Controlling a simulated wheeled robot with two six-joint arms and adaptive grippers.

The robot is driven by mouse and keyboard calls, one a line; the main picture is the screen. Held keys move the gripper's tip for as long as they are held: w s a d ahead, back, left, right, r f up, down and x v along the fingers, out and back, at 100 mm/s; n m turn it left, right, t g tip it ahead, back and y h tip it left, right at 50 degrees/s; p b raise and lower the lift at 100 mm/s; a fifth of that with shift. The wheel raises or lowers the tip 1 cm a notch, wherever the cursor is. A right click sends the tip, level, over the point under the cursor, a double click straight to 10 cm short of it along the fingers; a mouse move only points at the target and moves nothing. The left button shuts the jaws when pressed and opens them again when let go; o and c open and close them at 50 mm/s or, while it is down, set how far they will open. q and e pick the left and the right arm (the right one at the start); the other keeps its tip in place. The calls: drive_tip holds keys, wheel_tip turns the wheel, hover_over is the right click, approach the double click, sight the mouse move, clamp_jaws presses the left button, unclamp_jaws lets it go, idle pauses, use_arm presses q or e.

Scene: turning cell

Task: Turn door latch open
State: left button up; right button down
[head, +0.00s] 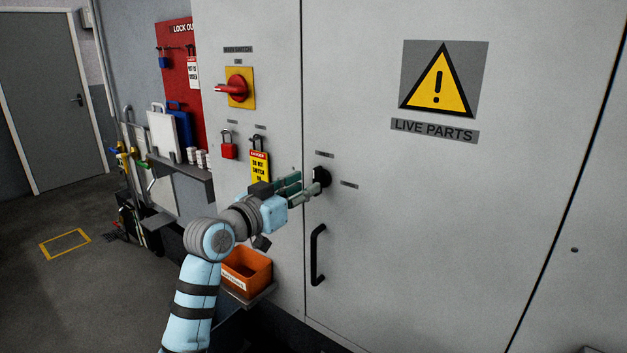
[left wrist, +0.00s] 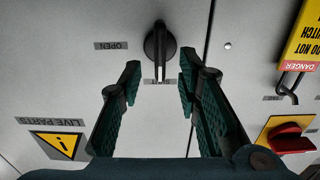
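The door latch (head: 321,178) is a black turn knob on the grey cabinet door, right of the door seam. In the left wrist view, which is upside down, the latch (left wrist: 158,42) has its handle in line with a partly hidden label (left wrist: 161,82). An OPEN label (left wrist: 111,46) lies to one side of it. My left gripper (head: 306,187) is in front of the latch. In the left wrist view its fingers (left wrist: 159,78) are apart, with the latch handle in line with the gap and nothing visibly gripped. Contact cannot be told. My right gripper is not in view.
A black door handle (head: 317,255) is below the latch. Left of the seam are a red rotary switch (head: 236,89), a red padlock (head: 228,148) and a yellow danger tag (head: 260,167). An orange bin (head: 250,272) sits on a low shelf beneath my left arm.

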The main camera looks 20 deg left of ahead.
sight(314, 181)
use_arm(q)
drive_tip(key=x, duration=0.3)
drive_tip(key=shift+w+d, duration=0.1)
drive_tip(key=shift+d, duration=0.05)
drive_tip(key=shift+w, duration=0.5)
drive_tip(key=shift+d, duration=0.1)
clamp_jaws()
